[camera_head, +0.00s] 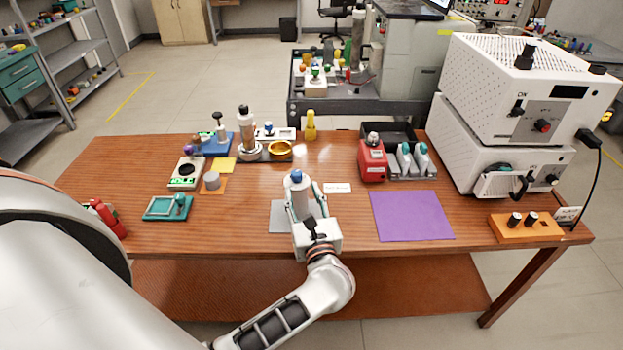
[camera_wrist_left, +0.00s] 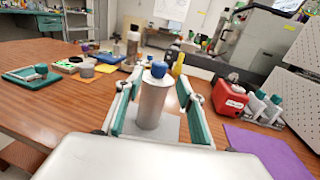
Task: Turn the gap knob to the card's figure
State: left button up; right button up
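An orange block (camera_head: 527,229) with two black knobs sits at the table's right front corner. The left knob (camera_head: 514,219) and right knob (camera_head: 531,217) stand upright on it; their markings are too small to read. My left gripper (camera_head: 303,190) is at the table's middle, far left of the block. Its fingers stand apart on both sides of a grey bottle with a blue cap (camera_head: 298,193). In the left wrist view, gaps show between the bottle (camera_wrist_left: 152,103) and the fingers. My right gripper is not seen.
A purple mat (camera_head: 411,215) lies between my left gripper and the orange block. White instruments (camera_head: 497,150) stand behind the block, with a black cable hanging at the right. A red device (camera_head: 372,163) and several bottles stand behind the mat.

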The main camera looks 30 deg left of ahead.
aim_at(298, 179)
pick_arm(q)
jog(key=shift+w+a, duration=0.3)
jog(key=p+x, duration=0.1)
jog(key=x, duration=0.5)
jog(key=shift+w+a, duration=0.3)
jog(key=shift+a, duration=0.05)
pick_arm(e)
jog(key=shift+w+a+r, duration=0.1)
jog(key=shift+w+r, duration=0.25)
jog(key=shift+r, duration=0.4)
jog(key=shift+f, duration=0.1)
pick_arm(q)
grip_shut()
